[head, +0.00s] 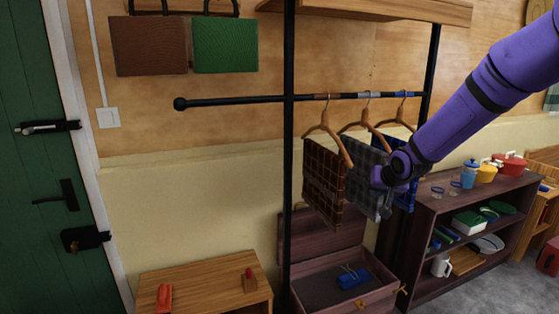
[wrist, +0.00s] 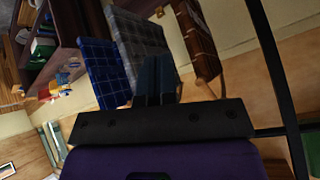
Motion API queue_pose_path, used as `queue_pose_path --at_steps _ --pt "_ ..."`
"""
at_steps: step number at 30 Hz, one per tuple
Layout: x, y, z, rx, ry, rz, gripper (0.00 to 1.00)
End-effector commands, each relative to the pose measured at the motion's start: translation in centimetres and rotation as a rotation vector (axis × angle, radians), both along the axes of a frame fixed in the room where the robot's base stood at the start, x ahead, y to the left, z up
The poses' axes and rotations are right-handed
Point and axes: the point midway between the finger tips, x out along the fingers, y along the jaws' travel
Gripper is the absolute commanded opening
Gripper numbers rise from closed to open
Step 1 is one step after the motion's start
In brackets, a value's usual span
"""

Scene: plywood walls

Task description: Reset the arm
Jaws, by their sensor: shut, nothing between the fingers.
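My purple arm (head: 480,95) reaches in from the upper right in the head view, bent down toward the clothes rail. My gripper (head: 386,205) is in front of the hanging cloths, partly lost against them. In the wrist view its dark fingers (wrist: 157,78) are together with nothing between them. A grey checked cloth (head: 360,178) hangs just behind the gripper and shows past the fingertips in the wrist view (wrist: 140,38). A blue checked cloth (head: 411,170) hangs to its right, partly hidden by my arm. I cannot tell whether the gripper touches a cloth.
A brown checked cloth (head: 324,185) hangs to the left on the rail (head: 235,101). A black post (head: 288,150) stands nearby. Below is an open chest (head: 335,300) with a blue item inside. A dark shelf (head: 463,205) with dishes stands right.

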Motion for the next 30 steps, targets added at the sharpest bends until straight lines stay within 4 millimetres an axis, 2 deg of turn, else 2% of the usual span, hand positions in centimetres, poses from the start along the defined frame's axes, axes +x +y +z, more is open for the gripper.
queue_pose_path --at_steps 1,6,15,22,30 --pt "-1.3 -0.1 1.6 -0.033 0.003 0.000 0.00" --pt "-5.6 -0.8 5.8 -0.126 0.034 -0.006 0.00" --pt "-14.6 -1.7 11.8 -0.234 0.090 -0.021 0.00" --pt "-22.2 -2.2 15.1 -0.269 0.135 -0.024 0.00" --pt "-31.5 -2.4 16.9 -0.262 0.184 -0.001 0.00"
